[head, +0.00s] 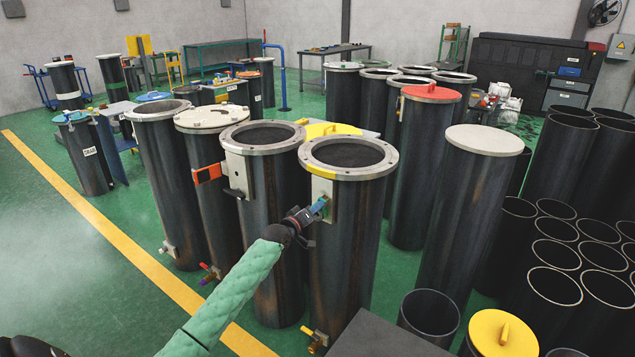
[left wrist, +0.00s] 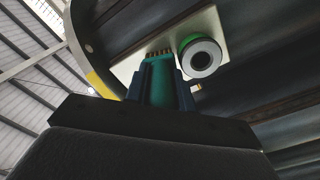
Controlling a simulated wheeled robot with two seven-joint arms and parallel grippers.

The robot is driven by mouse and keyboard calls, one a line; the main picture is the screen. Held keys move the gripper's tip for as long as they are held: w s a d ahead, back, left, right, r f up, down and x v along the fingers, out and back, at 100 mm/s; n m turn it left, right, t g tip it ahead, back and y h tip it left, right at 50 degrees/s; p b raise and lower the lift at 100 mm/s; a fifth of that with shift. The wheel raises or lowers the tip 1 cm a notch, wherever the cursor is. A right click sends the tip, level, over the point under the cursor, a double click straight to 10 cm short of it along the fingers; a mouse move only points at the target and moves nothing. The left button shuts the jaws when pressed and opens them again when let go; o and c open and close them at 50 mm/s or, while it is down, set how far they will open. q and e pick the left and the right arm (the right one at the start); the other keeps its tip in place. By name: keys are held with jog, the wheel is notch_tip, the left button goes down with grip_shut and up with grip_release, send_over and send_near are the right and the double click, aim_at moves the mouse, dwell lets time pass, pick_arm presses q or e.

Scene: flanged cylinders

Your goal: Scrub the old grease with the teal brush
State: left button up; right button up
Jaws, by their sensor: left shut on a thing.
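My left gripper (head: 309,214) is shut on the teal brush (head: 320,205). It holds the brush at the pale plate (head: 322,187) under the flange of the front dark cylinder (head: 347,225). In the left wrist view the teal brush (left wrist: 161,88) stands between the fingers of my left gripper (left wrist: 165,98). Its brown bristles point at the pale plate (left wrist: 128,68); I cannot tell whether they touch it. A white ring fitting (left wrist: 201,57) with a dark centre and green edge sits right beside the bristles. I cannot make out the old grease. My right gripper is not in view.
A similar open cylinder (head: 276,215) stands close on the left, with a black handle (head: 234,193) on its plate. A red-lidded cylinder (head: 411,165) and a pale-lidded one (head: 467,205) stand to the right. Green floor (head: 100,270) is free at the left.

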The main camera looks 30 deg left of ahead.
pick_arm(q)
jog(key=shift+s, duration=0.15)
jog(key=shift+s+a+p, duration=0.1)
jog(key=shift+s+p, duration=0.45)
jog(key=shift+s, duration=0.55)
jog(key=s+p, duration=0.1)
jog(key=s, duration=0.3)
jog(key=shift+s+a, duration=0.15)
jog(key=shift+s, duration=0.1)
jog(key=shift+r, duration=0.1)
